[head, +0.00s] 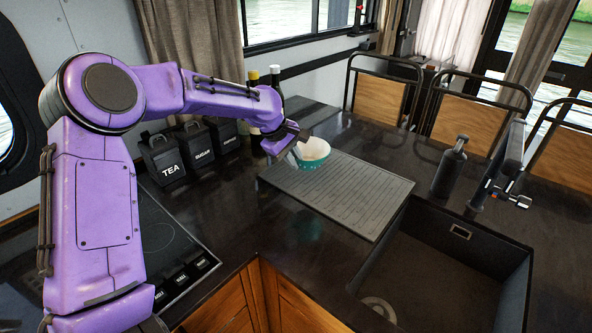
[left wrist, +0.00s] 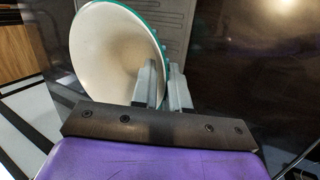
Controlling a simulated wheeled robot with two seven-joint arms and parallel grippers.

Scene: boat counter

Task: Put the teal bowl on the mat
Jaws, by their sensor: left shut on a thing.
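The teal bowl (head: 318,151), cream inside, is in the head view over the far end of the grey ridged mat (head: 345,196). I cannot tell whether its base touches the mat. My left gripper (head: 297,152) is shut on the bowl's wall at its left side. In the left wrist view the two grey fingers (left wrist: 166,88) close on the edge of the bowl (left wrist: 110,50), whose cream inside faces the camera. Part of the mat (left wrist: 174,25) shows behind it. My right gripper is not in view.
A sink (head: 460,262) lies right of the mat, with a dark bottle (head: 449,170) and a tap (head: 507,165) behind. Black canisters (head: 164,158) and bottles (head: 274,95) stand left of the bowl. A hob (head: 170,240) is at the near left. Most of the mat is bare.

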